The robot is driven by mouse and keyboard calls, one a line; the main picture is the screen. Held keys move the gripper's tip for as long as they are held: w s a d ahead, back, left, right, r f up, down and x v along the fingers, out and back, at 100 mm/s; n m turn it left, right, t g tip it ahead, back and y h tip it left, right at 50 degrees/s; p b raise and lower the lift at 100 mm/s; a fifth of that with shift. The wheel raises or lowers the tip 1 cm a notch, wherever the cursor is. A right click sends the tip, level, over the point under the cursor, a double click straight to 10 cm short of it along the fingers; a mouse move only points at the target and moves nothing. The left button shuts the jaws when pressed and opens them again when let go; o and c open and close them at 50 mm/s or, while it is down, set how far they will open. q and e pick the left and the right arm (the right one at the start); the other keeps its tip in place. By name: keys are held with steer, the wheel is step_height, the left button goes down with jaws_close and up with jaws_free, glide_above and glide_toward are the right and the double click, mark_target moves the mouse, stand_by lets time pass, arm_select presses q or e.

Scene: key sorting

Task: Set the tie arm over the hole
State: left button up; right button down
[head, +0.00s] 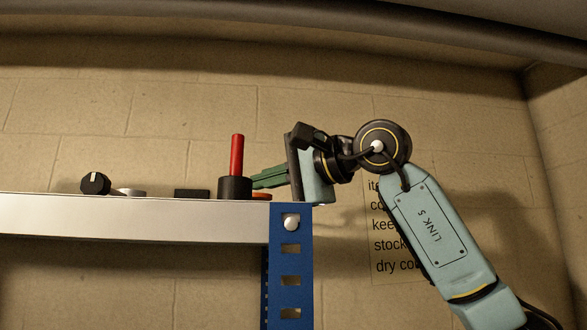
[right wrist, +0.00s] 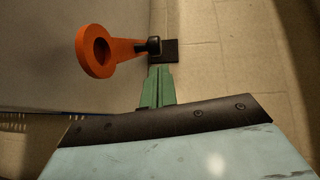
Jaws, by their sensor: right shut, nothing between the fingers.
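An orange piece, which looks like the tie arm (right wrist: 122,49), has a ring at its left end and a narrow neck running right to a small black peg (right wrist: 153,45) in the right wrist view. In the head view a thin orange edge (head: 261,196) shows low on the shelf top beneath my fingers. My right gripper (head: 254,182) is shut and empty, pointing left just above the shelf. Its green fingertips (right wrist: 160,69) show just below the neck and peg in the wrist view; I cannot tell whether they touch. I cannot make out the hole. My left gripper is not in view.
A blue post (head: 290,265) supports the shelf's right end.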

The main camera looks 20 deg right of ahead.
steer(key=shift+a, duration=0.4)
steer(key=shift+a+f, duration=0.1)
steer(key=shift+a, duration=0.05)
steer(key=shift+w, duration=0.1)
steer(key=shift+s+a, duration=0.2)
steer(key=shift+a, duration=0.1)
steer(key=a+h, duration=0.1)
steer(key=s+a+m+t, duration=0.1)
steer(key=a, duration=0.1)
steer(key=a+m+h+b, duration=0.1)
steer(key=shift+s+a+f+h, duration=0.1)
steer(key=shift+s+a+h, duration=0.2)
steer(key=shift+a, duration=0.1)
steer(key=shift+a+m+t+h, duration=0.25)
steer(key=shift+m+t+h, duration=0.25)
steer(key=shift+h, duration=0.1)
steer(key=shift+d, duration=0.15)
